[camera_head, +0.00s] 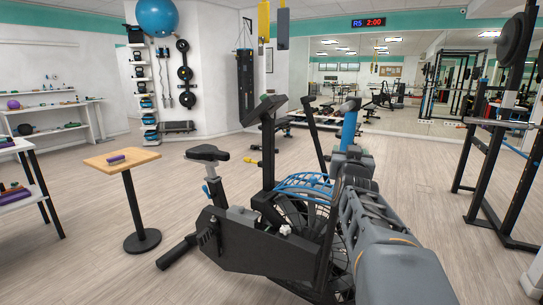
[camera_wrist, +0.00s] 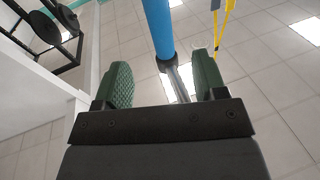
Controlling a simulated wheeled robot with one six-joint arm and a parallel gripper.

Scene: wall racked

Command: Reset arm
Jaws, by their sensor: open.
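My gripper (camera_wrist: 162,65) shows in the wrist view with its two dark green, textured fingers well apart, so it is open. A blue tube with a dark collar and a metal rod (camera_wrist: 160,28) appears in the gap between the fingers; its distance is unclear, and neither finger visibly touches it. Bright ceiling panels and tiles show behind, so the wrist camera faces upward. In the head view, my grey arm rises from the lower right past the exercise bike. The fingers cannot be made out there.
The black exercise bike (camera_head: 262,252) stands close in front, beside my arm. A black rack (camera_head: 480,165) stands at right. Yellow straps (camera_wrist: 224,18) hang in the wrist view. Open floor lies beyond the bike.

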